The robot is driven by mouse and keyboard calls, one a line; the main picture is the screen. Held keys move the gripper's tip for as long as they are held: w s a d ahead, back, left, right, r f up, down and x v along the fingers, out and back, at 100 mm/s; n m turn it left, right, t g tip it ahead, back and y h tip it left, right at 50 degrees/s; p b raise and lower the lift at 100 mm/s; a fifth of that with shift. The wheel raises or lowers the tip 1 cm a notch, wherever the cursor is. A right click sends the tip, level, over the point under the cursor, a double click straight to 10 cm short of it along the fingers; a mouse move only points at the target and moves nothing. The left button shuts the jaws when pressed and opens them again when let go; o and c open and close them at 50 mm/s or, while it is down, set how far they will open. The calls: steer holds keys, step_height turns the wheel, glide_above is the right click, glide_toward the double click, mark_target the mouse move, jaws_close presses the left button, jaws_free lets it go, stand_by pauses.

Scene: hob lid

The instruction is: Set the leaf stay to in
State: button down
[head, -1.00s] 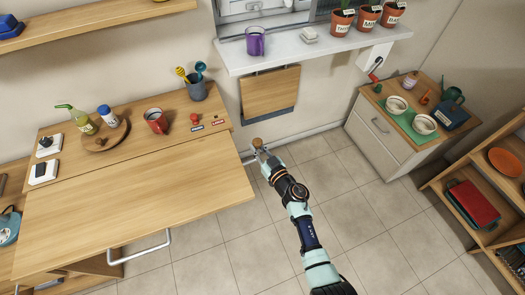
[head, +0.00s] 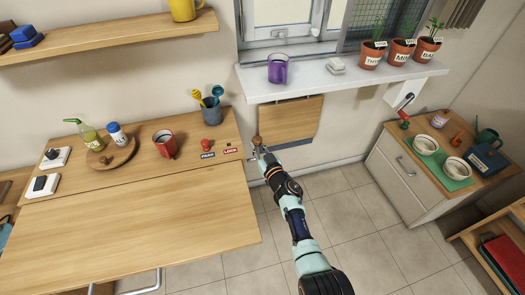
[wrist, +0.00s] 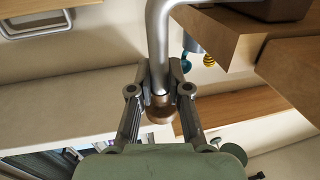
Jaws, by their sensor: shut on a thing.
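My gripper (head: 261,152) is at the right end of the wooden bench (head: 190,133). In the wrist view my gripper (wrist: 160,92) is shut around a bent metal rod (wrist: 158,40), which looks like the leaf stay. A round brown knob (wrist: 160,112) sits at the rod's end, between the fingers. The knob (head: 257,140) also shows in the head view, beside the bench's right edge. A broad wooden leaf (head: 130,230) lies flat in front of the bench. The rod's mount is hidden in the head view.
A red knob (head: 211,146) stands by PARK and LOCK labels on the bench, near a red mug (head: 166,144). A wooden wall flap (head: 290,122) hangs behind my gripper under the sill (head: 340,78). The floor to the right (head: 350,220) is clear.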

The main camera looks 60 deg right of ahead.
steer(key=shift+f, duration=0.2)
steer(key=c, duration=1.4)
jaws_free()
steer(key=shift+c, duration=0.2)
steer(key=o, duration=0.3)
steer(key=shift+w+d+r, duration=0.15)
steer(key=v, duration=1.2)
